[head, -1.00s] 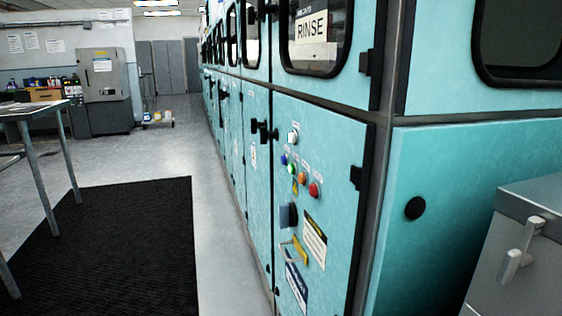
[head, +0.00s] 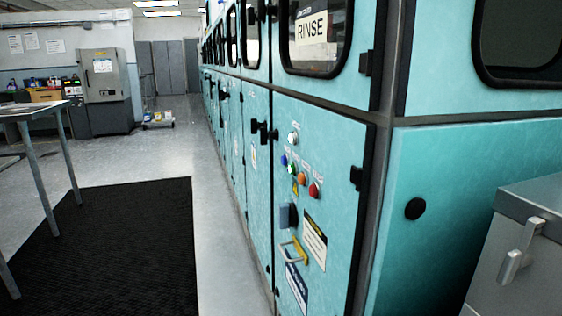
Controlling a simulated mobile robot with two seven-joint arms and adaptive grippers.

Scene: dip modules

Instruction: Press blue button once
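The blue button (head: 284,160) is small and round. It sits on the teal front panel (head: 335,165) of the near machine module, below a white knob (head: 293,138). A green button (head: 292,169), an orange button (head: 301,178) and a red button (head: 314,190) run down to the right of it. Nothing touches the blue button. Neither of my grippers shows in the head view.
A yellow and grey handle (head: 296,252) and a dark box (head: 288,216) stick out below the buttons. A grey cabinet (head: 520,250) stands at the right. A black mat (head: 110,250) and open floor lie left of the machines. A table (head: 40,115) stands further left.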

